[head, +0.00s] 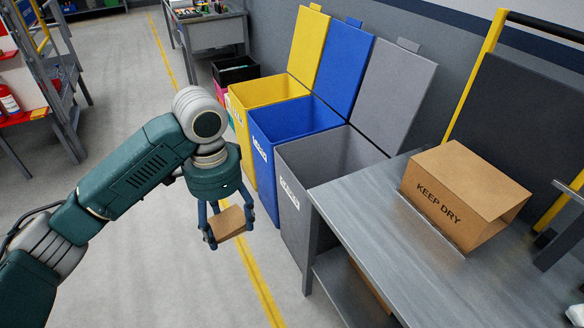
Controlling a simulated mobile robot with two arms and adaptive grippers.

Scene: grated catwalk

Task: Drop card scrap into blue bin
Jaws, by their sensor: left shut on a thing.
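My left gripper (229,226) is shut on a small brown piece of card scrap (230,223). It holds the scrap in the air over the floor, in front of the bins and to the left of the grey one. The blue bin (264,161) stands between the yellow and grey bins, with its blue lid (340,65) raised against the wall and its top open. The gripper is apart from the blue bin, nearer to me and below its rim in the picture. My right gripper is not in view.
A yellow bin (239,120) and a grey bin (289,218) flank the blue one, lids up. A metal table (375,230) with a "KEEP DRY" cardboard box (446,201) stands at the right. Shelving (58,75) is at the left. The floor between is clear.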

